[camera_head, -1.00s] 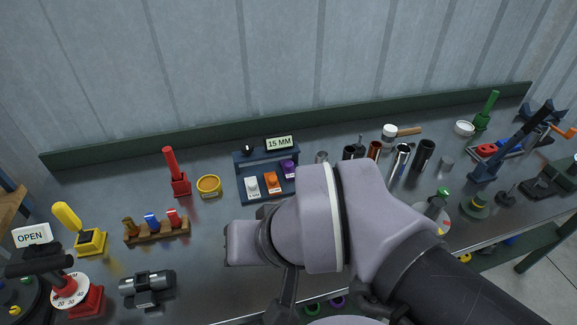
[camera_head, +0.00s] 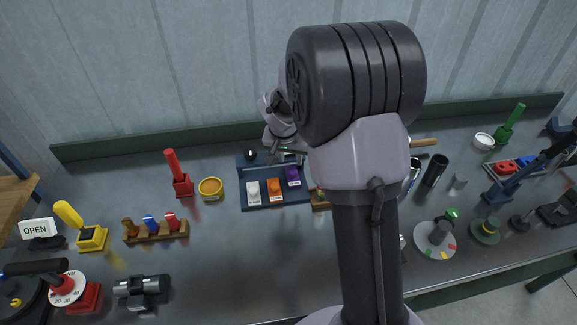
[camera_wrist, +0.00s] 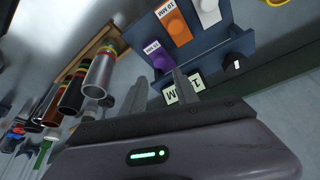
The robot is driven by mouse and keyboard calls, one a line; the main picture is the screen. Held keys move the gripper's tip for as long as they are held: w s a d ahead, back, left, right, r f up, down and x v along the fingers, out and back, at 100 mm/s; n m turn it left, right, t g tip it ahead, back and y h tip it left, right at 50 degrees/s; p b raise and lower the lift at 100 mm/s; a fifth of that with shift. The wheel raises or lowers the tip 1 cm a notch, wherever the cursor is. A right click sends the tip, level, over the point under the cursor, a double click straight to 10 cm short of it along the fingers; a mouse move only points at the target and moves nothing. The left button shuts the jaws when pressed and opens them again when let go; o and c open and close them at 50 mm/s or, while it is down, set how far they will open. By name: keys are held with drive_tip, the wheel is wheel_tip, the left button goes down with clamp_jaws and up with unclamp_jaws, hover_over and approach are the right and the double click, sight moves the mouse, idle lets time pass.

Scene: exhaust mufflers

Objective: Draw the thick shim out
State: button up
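A dark blue shim rack (camera_head: 262,202) holds a white shim (camera_head: 253,191), an orange shim (camera_head: 274,188) and a purple shim (camera_head: 293,175). In the wrist view the orange shim (camera_wrist: 177,24) is labelled 10 MM. The purple shim (camera_wrist: 158,53) has a label that seems to read 15 MM. My gripper (camera_wrist: 161,78) is open, with a gap between its fingers. Its fingertips appear close to the purple shim; I cannot tell whether they touch. In the head view my gripper (camera_head: 289,157) is at the rack's back right.
A black knob (camera_wrist: 236,65) is at the rack's back. Several metal tubes (camera_wrist: 99,76) stand beside the rack.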

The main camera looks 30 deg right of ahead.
sight(293, 171)
drive_tip(key=b+x, duration=0.2)
drive_tip(key=x, duration=0.7)
drive_tip(key=shift+w+d+f, duration=0.1)
drive_tip(key=shift+w+f, duration=0.05)
drive_tip(key=shift+f, duration=0.1)
drive_tip(key=shift+c, duration=0.5)
clamp_jaws()
idle(0.5)
